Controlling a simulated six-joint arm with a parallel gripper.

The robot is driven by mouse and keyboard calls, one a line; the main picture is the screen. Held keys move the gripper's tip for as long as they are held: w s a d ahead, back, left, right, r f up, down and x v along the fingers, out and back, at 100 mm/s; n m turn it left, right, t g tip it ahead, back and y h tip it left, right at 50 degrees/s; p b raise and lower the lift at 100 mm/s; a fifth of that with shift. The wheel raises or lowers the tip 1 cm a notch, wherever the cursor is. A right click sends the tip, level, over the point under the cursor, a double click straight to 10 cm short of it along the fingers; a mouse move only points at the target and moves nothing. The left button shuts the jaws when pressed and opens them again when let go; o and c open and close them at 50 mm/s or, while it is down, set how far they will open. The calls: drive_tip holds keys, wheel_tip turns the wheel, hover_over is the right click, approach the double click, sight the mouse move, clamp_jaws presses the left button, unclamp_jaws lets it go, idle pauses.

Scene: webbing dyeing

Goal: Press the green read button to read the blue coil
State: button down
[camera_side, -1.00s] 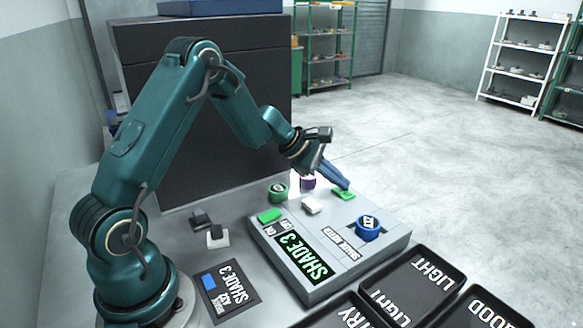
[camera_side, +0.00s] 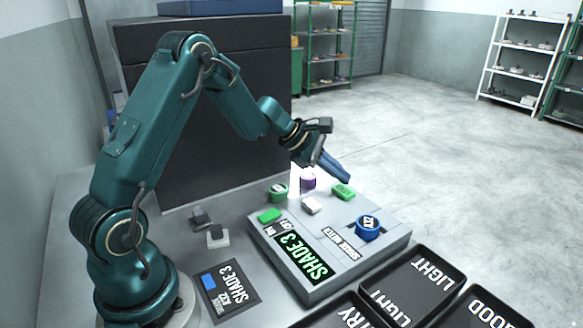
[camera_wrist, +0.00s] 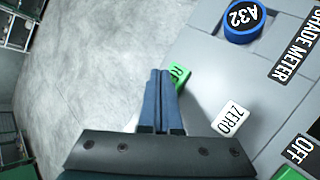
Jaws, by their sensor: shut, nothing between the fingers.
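The grey shade meter (camera_side: 395,243) has a blue coil (camera_side: 368,233) sitting upright on its top; the coil's label reads A32 in the wrist view (camera_wrist: 236,36). The green read button (camera_side: 343,191) is on the far edge of the meter; in the wrist view its green face (camera_wrist: 179,72) is partly hidden by my fingers. My gripper (camera_side: 347,180) is shut and empty, its blue fingertips slightly above and beside the read button, apparently clear of it. The meter's lit display (camera_side: 301,256) shows SHADE 3 in green.
A white ZERO button (camera_side: 311,205) and another green button (camera_side: 270,215) are also on the meter. Green (camera_side: 278,193) and purple (camera_side: 308,182) coils stand behind it. A dark SHADE 3 card (camera_side: 228,291) lies in front left. Black labelled trays (camera_side: 457,268) are at the right.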

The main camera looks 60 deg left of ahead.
sight(338, 189)
drive_tip(key=shift+r, duration=2.5)
drive_tip(key=s+d+r+m+h, duration=0.1)
drive_tip(key=s+d+r+m, duration=0.9)
drive_tip(key=d+r, duration=0.25)
drive_tip(key=s+d+f+m+g+y, duration=0.1)
drive_tip(key=s+d+f+m, duration=0.15)
drive_tip(key=s+m, duration=0.5)
drive_tip(key=s+a+f+m+g+y, duration=0.1)
drive_tip(key=s+a+f+m+y, duration=0.2)
drive_tip(key=s+f, duration=0.3)
drive_tip(key=s+a+m, duration=0.1)
drive_tip(key=s, duration=0.2)
drive_tip(key=shift+s+a+f+m+g+y, duration=0.2)
drive_tip(key=shift+s+m+g+y, duration=0.1)
drive_tip(key=shift+m+g+y, duration=0.1)
drive_tip(key=shift+r, duration=0.1)
